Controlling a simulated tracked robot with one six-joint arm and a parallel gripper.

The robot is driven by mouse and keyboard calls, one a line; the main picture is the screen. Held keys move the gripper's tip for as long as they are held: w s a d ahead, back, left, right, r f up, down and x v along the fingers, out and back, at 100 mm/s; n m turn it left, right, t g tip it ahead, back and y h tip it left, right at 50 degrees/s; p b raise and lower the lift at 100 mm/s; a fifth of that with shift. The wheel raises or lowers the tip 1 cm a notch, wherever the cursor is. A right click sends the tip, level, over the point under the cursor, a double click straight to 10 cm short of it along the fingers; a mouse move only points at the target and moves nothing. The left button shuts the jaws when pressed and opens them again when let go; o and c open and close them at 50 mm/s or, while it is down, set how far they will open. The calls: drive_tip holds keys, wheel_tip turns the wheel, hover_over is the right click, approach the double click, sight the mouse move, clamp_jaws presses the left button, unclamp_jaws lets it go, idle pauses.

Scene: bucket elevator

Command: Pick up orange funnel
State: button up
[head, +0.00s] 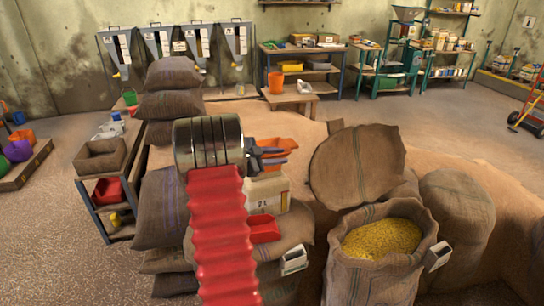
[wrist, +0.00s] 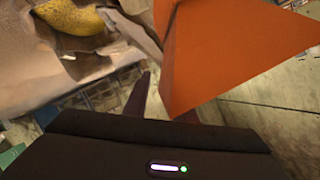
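The orange funnel (head: 285,145) shows in the head view just right of my dark gripper (head: 256,155), partly hidden by it and by a purple-blue shape. In the wrist view the funnel (wrist: 215,60) is large and close, a slanted orange sheet with its lower point between my fingers and over the right one. My gripper (wrist: 160,95) has its fingers apart, with a gap beside the left finger. The right fingertip is hidden behind the orange. I cannot tell whether the funnel touches a finger.
Stacked sacks (head: 172,90) stand at left. A labelled beige box (head: 266,193) and red scoop (head: 264,229) lie below my gripper. An orange bucket (head: 276,82) stands farther back.

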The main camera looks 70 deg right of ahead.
drive_tip(key=shift+c, duration=0.4)
clamp_jaws()
idle(0.4)
